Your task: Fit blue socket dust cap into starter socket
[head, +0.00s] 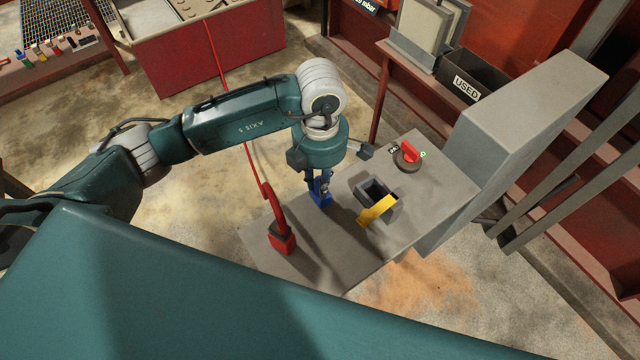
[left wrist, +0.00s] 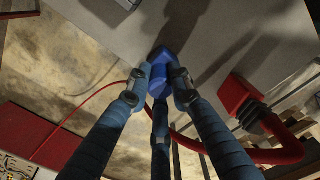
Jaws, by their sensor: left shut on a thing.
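The blue socket dust cap (head: 321,195) is in my left gripper (head: 320,182), above or at the left part of a grey panel top. In the left wrist view the cap (left wrist: 163,66) sits between the fingertips of the gripper (left wrist: 159,88), which are shut on it. I cannot tell whether the cap touches the panel. The starter socket (head: 390,187) appears to be the grey square housing with a dark opening, right of the gripper and apart from it. Its yellow flap (head: 376,210) hangs open at the front. My right gripper is not in view.
A red plug (head: 282,238) on a red cable stands on the grey panel (head: 310,265), left of the gripper; it also shows in the left wrist view (left wrist: 238,95). A red rotary switch (head: 409,153) is behind the socket. A tall grey cabinet (head: 520,130) rises at the right.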

